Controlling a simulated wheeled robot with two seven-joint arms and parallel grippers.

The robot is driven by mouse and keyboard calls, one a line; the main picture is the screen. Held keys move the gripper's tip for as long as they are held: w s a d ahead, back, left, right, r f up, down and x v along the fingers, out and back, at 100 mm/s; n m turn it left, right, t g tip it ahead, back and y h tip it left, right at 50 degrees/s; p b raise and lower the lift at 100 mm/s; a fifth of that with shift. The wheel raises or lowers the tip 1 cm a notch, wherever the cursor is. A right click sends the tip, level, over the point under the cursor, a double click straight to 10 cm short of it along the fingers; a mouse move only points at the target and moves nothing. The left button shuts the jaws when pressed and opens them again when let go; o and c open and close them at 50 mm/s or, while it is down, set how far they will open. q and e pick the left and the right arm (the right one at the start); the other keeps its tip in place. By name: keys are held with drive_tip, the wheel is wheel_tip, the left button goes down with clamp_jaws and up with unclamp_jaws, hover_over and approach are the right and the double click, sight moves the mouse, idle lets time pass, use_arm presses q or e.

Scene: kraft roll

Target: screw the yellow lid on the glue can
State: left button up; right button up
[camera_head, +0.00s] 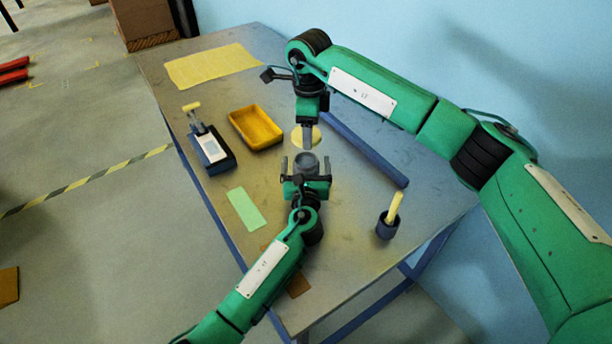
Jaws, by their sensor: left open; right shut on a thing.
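The glue can (307,161) is a small grey round container near the middle of the table. My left gripper (306,168) is open, with one finger on each side of the can; whether they touch it cannot be told. The yellow lid (297,138) is a pale yellow disc just beyond the can. My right gripper (307,146) comes down from above and is shut on the lid, its fingers hiding the lid's middle. The lid appears apart from the can; its exact height is unclear.
A yellow tray (256,127), a dark blue device with a yellow-topped handle (212,152) and a green sheet (247,209) lie left. A yellow sheet (212,66) lies at the back. A blue bar (365,148) and a blue cup with a yellow stick (386,229) are right.

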use_arm(q)
drive_tip(key=shift+w, duration=0.55)
drive_tip(key=c, duration=1.5)
use_arm(e)
hover_over(308, 163)
drive_tip(key=shift+w+f, duration=0.1)
drive_tip(key=shift+f, duration=2.35)
drive_tip(key=shift+f, duration=0.1)
drive_tip(key=shift+f, duration=0.8)
drive_tip(key=shift+f, duration=0.4)
